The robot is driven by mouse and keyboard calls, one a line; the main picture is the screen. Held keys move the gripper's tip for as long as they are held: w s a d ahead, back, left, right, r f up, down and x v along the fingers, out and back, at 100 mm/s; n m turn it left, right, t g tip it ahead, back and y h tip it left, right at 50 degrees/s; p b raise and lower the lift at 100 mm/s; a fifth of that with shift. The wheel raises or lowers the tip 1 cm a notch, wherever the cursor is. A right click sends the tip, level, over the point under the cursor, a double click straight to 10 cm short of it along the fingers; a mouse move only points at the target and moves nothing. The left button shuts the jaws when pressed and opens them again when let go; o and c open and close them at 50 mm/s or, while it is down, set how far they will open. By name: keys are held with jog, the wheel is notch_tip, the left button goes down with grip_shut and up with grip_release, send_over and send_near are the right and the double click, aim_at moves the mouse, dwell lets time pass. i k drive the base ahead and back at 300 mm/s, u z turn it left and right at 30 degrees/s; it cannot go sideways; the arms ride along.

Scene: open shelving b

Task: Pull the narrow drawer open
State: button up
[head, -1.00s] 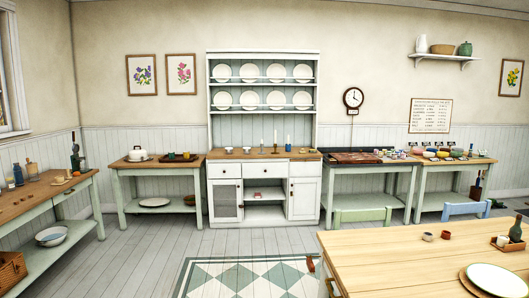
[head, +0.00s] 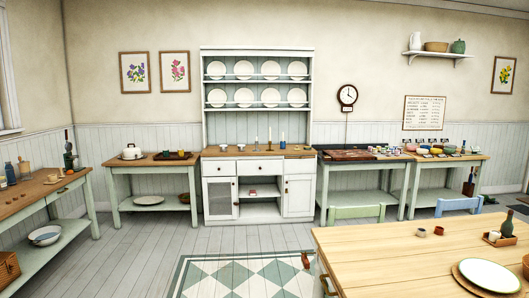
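A white dresser (head: 259,210) stands against the back wall in the head view. Below its wooden top is a row of three drawers, all apparently shut. The middle drawer (head: 259,168) is wider and has a small dark knob. The left drawer (head: 219,169) and the right drawer (head: 299,167) are narrower. I cannot tell from the picture which one is meant by the narrow drawer. My gripper is not in view, so its state does not show.
A wooden dining table (head: 400,255) fills the front right, with two chairs behind it. Side tables stand left and right of the dresser. A checkered rug (head: 240,275) lies ahead, with a small reddish object (head: 305,260) near its right edge. The grey floor before the dresser is clear.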

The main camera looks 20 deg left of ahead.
aim_at(215, 168)
jog(key=u, duration=0.5)
jog(key=k, duration=0.6)
jog(key=u, duration=0.8)
jog(key=i, duration=1)
jog(key=u, duration=0.3)
jog(key=i, duration=3.95)
jog(key=z, duration=0.55)
jog(key=i, duration=1.75)
jog(key=z, duration=0.75)
jog(key=i, duration=1.2)
jog(key=z, duration=0.25)
